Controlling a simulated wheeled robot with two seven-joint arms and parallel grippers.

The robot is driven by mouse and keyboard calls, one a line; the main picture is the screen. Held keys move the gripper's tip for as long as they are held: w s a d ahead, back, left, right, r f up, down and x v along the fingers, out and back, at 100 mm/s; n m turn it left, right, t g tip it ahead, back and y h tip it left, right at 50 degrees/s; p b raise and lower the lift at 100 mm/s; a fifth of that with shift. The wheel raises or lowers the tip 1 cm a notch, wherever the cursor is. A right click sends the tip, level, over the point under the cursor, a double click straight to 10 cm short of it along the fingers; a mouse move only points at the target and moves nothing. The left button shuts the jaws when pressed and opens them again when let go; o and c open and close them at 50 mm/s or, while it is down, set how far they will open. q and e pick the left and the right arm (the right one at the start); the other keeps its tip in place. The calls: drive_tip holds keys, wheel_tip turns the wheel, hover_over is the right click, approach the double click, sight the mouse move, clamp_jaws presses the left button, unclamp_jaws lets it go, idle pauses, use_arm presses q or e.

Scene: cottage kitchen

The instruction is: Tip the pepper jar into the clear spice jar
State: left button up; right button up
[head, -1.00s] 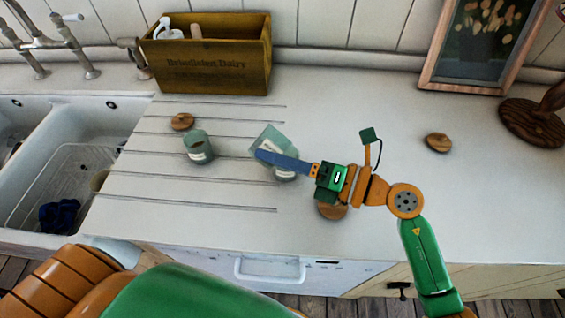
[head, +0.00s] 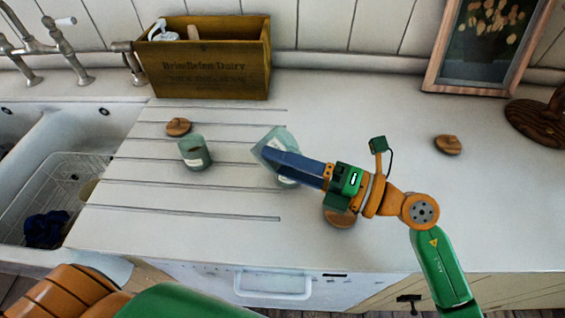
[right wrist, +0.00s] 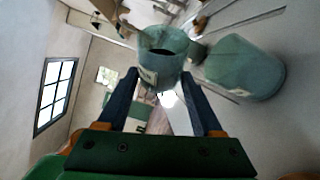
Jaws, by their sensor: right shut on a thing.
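My right gripper (head: 285,162) is shut on a blue-green glass jar with a pale label, which I take as the pepper jar (head: 271,146). The jar is tilted, partly hidden by the blue fingers. In the right wrist view the pepper jar (right wrist: 160,68) sits between the fingertips, its mouth showing a dark inside. A similar jar, which I take as the clear spice jar (head: 194,153), stands upright and open on the drainboard to the left, apart from the held jar, with something dark inside. My left gripper is out of view.
Wooden lids lie on the counter: one behind the standing jar (head: 178,127), one below my right gripper (head: 340,217), one farther right (head: 447,145). A wooden crate (head: 205,75) stands at the back. The sink (head: 85,150) is left. The counter's right side is largely clear.

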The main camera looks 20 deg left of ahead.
drive_tip(key=shift+w+d+f+m+y+b, duration=0.15)
drive_tip(key=shift+m+y+b, duration=0.2)
drive_tip(key=shift+m, duration=0.35)
drive_tip(key=shift+a+f+m+y+b, duration=0.15)
drive_tip(key=shift+m+b, duration=0.25)
drive_tip(key=shift+m, duration=0.3)
drive_tip(key=p, duration=0.1)
drive_tip(key=r+n+p, duration=0.1)
drive_tip(key=p, duration=0.1)
drive_tip(key=shift+w+d+r+n+h, duration=0.25)
drive_tip(key=shift+d+r+n+h, duration=0.05)
drive_tip(key=shift+r+n, duration=0.1)
drive_tip(key=shift+w, duration=0.1)
